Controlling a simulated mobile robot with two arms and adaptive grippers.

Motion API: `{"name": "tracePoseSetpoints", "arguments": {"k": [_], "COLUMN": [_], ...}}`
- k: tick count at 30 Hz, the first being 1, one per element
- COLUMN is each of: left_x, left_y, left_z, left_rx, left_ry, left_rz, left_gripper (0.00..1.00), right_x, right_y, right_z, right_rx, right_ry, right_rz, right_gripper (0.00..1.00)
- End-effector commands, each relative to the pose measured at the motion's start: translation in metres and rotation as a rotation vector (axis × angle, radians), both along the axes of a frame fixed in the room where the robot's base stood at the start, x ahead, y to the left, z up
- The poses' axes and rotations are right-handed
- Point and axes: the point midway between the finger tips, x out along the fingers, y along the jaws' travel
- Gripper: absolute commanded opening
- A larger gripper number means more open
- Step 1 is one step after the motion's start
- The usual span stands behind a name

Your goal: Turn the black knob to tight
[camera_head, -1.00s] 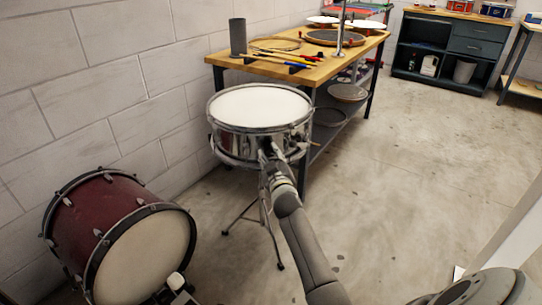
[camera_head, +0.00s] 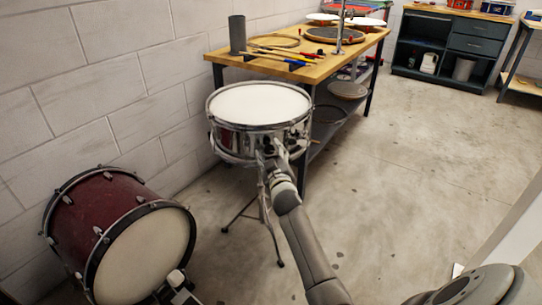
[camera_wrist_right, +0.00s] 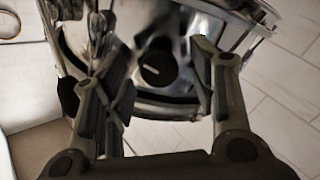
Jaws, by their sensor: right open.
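The black knob (camera_wrist_right: 157,68) is on the side of the chrome snare drum (camera_head: 240,137). In the right wrist view it is round and dark, with a short white mark across its face. My right gripper (camera_wrist_right: 161,70) is open, with one finger on each side of the knob. Gaps show between the fingers and the knob, and contact is not visible. In the head view my right gripper (camera_head: 269,150) is at the front right of the drum shell and hides the knob. My left gripper is not in view.
A dark red bass drum (camera_head: 95,207) lies on its side at lower left. A wooden workbench (camera_head: 290,72) with sticks and drum parts stands behind the snare. The snare stand's legs (camera_head: 240,213) spread below it. The floor to the right is clear.

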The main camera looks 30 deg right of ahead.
Motion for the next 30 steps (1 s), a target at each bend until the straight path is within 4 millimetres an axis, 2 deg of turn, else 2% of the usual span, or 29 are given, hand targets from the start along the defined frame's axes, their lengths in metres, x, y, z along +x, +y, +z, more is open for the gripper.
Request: {"name": "tracePoseSetpoints", "arguments": {"k": [5, 8, 21, 25, 30], "left_x": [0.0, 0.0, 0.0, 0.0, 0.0], "left_y": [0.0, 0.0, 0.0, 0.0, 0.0], "left_z": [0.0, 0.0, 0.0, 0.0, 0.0], "left_rx": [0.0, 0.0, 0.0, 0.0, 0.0], "left_ry": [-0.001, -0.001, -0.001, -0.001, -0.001], "left_rz": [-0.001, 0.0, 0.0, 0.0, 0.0], "left_gripper": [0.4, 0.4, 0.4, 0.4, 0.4], "right_x": [-0.009, -0.021, -0.093, -0.105, -0.111], "right_y": [0.004, 0.009, 0.039, 0.044, 0.046], "right_z": [-0.001, -0.001, -0.001, -0.001, 0.0], "right_rx": [0.0, 0.0, 0.001, 0.001, 0.0], "right_ry": [0.001, 0.0, 0.001, 0.001, 0.0], "right_rz": [-0.001, 0.0, 0.0, 0.0, 0.001], "right_gripper": [0.53, 0.53, 0.53, 0.53, 0.53]}}
